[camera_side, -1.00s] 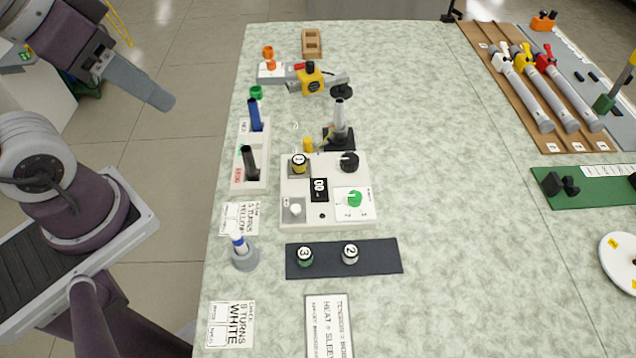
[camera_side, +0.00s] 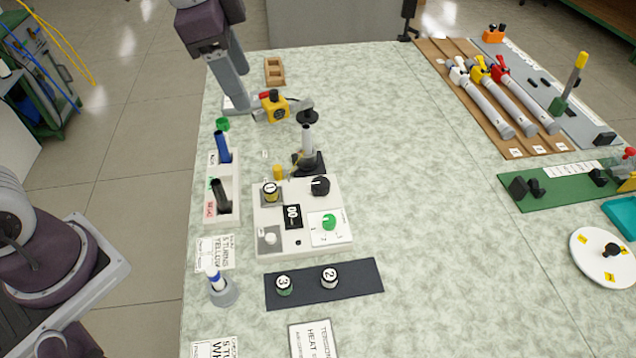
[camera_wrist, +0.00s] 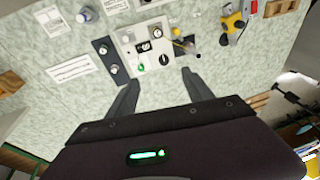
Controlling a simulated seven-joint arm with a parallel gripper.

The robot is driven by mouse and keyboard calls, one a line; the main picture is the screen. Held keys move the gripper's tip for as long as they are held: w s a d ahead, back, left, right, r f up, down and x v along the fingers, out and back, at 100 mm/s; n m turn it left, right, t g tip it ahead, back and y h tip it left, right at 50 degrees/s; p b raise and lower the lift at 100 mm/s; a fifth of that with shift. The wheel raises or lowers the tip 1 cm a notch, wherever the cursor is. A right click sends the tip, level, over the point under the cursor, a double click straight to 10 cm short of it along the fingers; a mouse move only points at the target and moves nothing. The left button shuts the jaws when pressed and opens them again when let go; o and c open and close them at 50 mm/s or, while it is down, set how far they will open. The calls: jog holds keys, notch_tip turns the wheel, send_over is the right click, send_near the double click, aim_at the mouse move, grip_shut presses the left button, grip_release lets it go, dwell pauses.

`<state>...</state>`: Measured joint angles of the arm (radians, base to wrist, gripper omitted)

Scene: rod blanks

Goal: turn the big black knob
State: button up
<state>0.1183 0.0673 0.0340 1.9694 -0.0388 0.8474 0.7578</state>
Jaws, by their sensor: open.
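The big black knob (camera_side: 320,185) sits at the back right corner of the white control box (camera_side: 262,245), with a green knob (camera_side: 329,222) in front of it. In the wrist view the black knob (camera_wrist: 165,60) shows just beyond my fingertips. My gripper (camera_wrist: 160,76) is open and empty, its two dark fingers spread apart. In the side view my gripper (camera_side: 230,80) is over the back left of the table, well away from the box and not touching the knob.
A stand with a black top (camera_side: 307,140) rises just behind the box. A yellow device (camera_side: 273,108) stands farther back, near my gripper. A pen holder (camera_side: 236,196) is left of the box. A dark mat (camera_side: 350,281) with two numbered jars lies in front.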

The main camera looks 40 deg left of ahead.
jog(key=w+d+f+m+g, duration=0.1)
jog(key=w+d+f+m, duration=0.15)
jog(key=w+f, duration=0.35)
jog(key=m+g, duration=0.2)
jog(key=m, duration=0.6)
send_over(323, 184)
jog(key=shift+y, duration=0.3)
notch_tip(323, 184, down, 18)
jog(key=shift+f, duration=0.15)
notch_tip(323, 184, down, 6)
jog(key=shift+f, duration=0.25)
